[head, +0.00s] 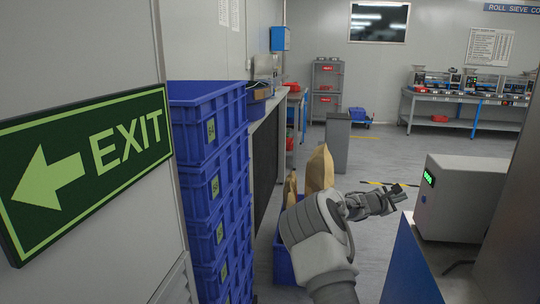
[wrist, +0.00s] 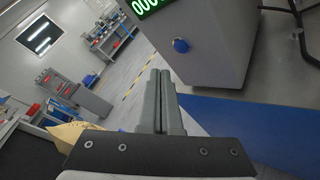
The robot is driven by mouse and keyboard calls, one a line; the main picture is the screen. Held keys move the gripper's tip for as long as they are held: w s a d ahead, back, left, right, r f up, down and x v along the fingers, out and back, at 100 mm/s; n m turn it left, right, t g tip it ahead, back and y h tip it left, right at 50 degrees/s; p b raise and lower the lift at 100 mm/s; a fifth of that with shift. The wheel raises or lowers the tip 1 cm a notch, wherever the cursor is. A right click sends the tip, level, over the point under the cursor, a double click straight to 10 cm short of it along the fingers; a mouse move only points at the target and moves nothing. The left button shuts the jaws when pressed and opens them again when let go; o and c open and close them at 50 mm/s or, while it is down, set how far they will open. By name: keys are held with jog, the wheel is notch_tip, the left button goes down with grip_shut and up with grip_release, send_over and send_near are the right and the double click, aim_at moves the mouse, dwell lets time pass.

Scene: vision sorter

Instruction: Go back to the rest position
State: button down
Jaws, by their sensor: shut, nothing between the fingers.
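My gripper (head: 398,191) is in the head view, at the end of my grey and white arm, stretched to the right in mid-air. It is left of a grey machine with a green display (head: 462,196) and apart from it. In the wrist view my gripper's two fingers (wrist: 160,74) lie side by side, shut and empty. The machine (wrist: 205,45) fills the upper right of that view, with a blue knob (wrist: 181,45) on its face.
A tall stack of blue crates (head: 212,180) stands at left beside a green EXIT sign (head: 90,162). Brown paper bags (head: 320,170) stand behind my arm, by a blue bin (head: 284,262). A blue-sided bench (head: 408,268) is at lower right. Open floor lies beyond, before a back workbench (head: 468,97).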

jog(key=s+a+r+m+g+y, duration=0.25)
jog(key=s+m, duration=0.35)
jog(key=s, duration=0.3)
jog(key=s+a+r+m+g+y, duration=0.1)
jog(key=s+a+r+m+y, duration=0.1)
jog(key=s+r+m, duration=0.45)
jog(key=s+a+m+t+y, duration=0.25)
jog(key=s+a+y, duration=0.75)
jog(key=s+a, duration=2)
notch_tip(320, 180, up, 23)
jog(key=d+g+p, duration=0.1)
jog(key=p, duration=2.2)
jog(key=shift+s, duration=0.3)
jog(key=shift+d+m, duration=0.15)
jog(key=shift+m, duration=0.15)
